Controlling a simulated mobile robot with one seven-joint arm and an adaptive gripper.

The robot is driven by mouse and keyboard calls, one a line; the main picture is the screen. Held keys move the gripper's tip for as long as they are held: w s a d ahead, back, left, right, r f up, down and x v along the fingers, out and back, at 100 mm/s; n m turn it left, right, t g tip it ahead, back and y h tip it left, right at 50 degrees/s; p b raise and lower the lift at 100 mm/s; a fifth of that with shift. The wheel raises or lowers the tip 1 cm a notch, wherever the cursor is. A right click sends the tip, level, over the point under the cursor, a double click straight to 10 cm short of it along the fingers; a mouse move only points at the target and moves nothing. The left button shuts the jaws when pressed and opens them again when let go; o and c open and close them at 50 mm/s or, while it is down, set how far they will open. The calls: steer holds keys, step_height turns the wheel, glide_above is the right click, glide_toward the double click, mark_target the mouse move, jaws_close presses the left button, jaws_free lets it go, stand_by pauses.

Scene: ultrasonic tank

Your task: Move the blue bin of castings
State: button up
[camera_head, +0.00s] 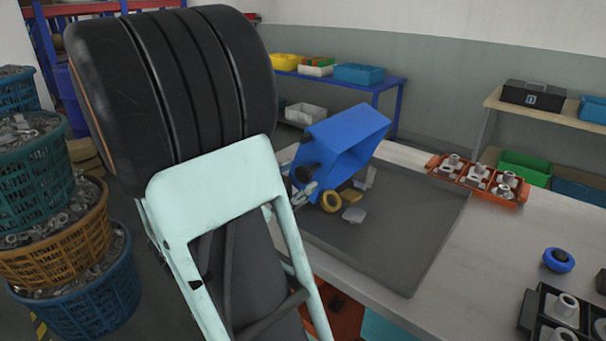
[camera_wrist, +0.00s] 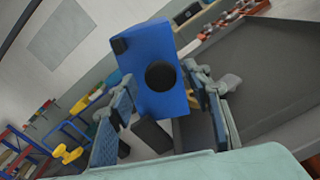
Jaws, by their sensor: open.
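The blue bin (camera_head: 338,140) is steeply tilted at the far left of the dark grey tray (camera_head: 415,235), its open side turned toward the right. A brass-coloured ring (camera_head: 331,202) and grey castings (camera_head: 354,214) lie on the tray below it. In the wrist view my gripper (camera_wrist: 158,84) is open, with one finger on each side of the blue bin (camera_wrist: 150,45). Whether the fingers touch the bin, and what supports it, I cannot tell. In the head view my arm hides most of the gripper.
An orange tray of castings (camera_head: 478,180) stands behind the grey tray. A blue-and-black round part (camera_head: 558,260) and a dark fixture (camera_head: 545,306) are at the right. Stacked baskets (camera_head: 75,290) stand at the left. Bare table lies right of the grey tray.

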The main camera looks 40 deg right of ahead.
mark_target(302, 175)
steer(key=shift+w+d, duration=0.2)
steer(key=shift+d, duration=1.5)
jaws_close()
